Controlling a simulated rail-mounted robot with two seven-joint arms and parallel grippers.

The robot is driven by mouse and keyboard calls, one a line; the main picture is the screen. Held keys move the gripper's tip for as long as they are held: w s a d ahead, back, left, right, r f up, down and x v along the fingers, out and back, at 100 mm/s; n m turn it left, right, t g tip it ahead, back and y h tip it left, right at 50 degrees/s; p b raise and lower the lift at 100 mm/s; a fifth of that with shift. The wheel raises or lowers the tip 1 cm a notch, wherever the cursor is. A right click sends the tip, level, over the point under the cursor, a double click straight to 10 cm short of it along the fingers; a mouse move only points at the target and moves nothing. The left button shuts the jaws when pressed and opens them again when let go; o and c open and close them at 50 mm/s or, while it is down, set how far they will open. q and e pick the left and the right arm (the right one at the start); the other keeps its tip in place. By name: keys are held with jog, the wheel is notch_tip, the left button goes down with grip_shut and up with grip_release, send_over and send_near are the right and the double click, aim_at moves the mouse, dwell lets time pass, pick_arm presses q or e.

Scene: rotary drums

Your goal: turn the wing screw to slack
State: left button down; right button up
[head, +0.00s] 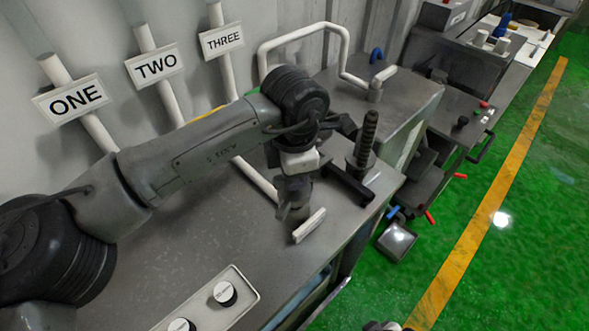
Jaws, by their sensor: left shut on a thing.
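My left gripper (294,208) is low over the grey metal bench top, at the end of my left arm. It is shut on a small part that its fingers and wrist mostly hide; I take this to be the wing screw. A short pale bar (310,226) shows at the fingertips, but I cannot tell whether it belongs to the screw. An upright dark threaded post (366,136) stands to the right, with a black bar (348,184) beside its foot.
The bench top (210,245) is mostly bare. A panel with round knobs (224,293) lies at the front. A bent white pipe (300,34) and a grey metal box (400,105) stand behind. Signs ONE, TWO and THREE (221,41) hang along the wall. Green floor lies right.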

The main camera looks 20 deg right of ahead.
pick_arm(q)
jog(key=n, duration=0.4)
jog(key=shift+r+n, duration=0.1)
jog(key=shift+n, duration=0.2)
jog(key=n, duration=1.4)
jog(key=shift+n, duration=0.6)
jog(key=c, duration=1.1)
grip_release()
